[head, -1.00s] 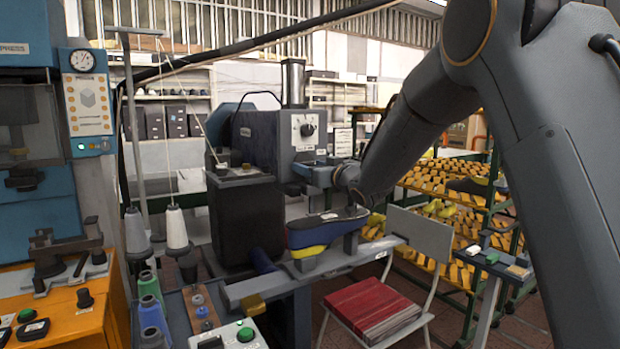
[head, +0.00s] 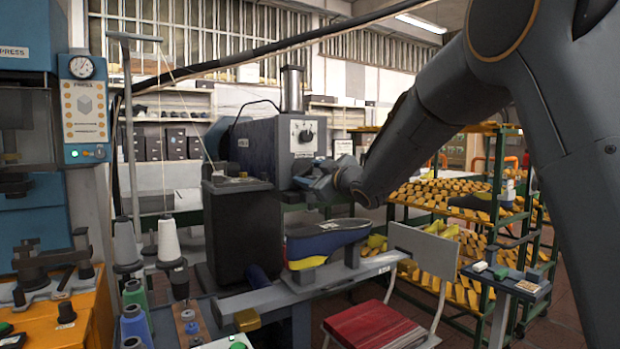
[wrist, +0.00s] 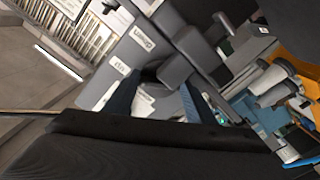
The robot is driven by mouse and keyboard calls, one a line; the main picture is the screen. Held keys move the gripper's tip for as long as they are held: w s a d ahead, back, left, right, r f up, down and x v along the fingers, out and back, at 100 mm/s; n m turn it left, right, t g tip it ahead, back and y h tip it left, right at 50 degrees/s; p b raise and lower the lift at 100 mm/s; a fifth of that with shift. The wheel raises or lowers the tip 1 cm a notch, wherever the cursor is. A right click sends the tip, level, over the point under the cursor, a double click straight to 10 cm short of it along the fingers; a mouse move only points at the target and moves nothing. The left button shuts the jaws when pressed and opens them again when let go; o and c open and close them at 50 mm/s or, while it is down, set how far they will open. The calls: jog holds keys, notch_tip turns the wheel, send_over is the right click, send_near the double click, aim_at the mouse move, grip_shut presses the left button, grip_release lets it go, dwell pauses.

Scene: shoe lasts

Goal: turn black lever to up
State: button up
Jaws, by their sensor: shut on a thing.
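My gripper (head: 314,182) is at the front of the grey machine (head: 258,143), below its round dial (head: 304,134). In the wrist view the blue fingers of my gripper (wrist: 160,88) reach to the machine's face, shut on what looks like the dark rounded black lever (wrist: 176,70). The lever lies between and just beyond the fingertips, partly hidden by them. White labels beside it seem to read UP (wrist: 120,66) and DOWN (wrist: 144,98). In the head view my gripper covers the lever, so its angle cannot be told there.
A blue and yellow shoe last (head: 325,243) stands on the machine's bench below my gripper. A chair with a red seat (head: 372,326) and racks of yellow lasts (head: 440,195) stand to the right. Thread spools (head: 168,240) and a blue press (head: 30,190) are left.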

dwell(0.4)
jog(key=o, duration=1)
jog(key=shift+o, duration=0.2)
jog(key=b+v, duration=0.1)
jog(key=v, duration=0.6)
jog(key=shift+s+d, duration=0.25)
jog(key=shift+s, duration=0.1)
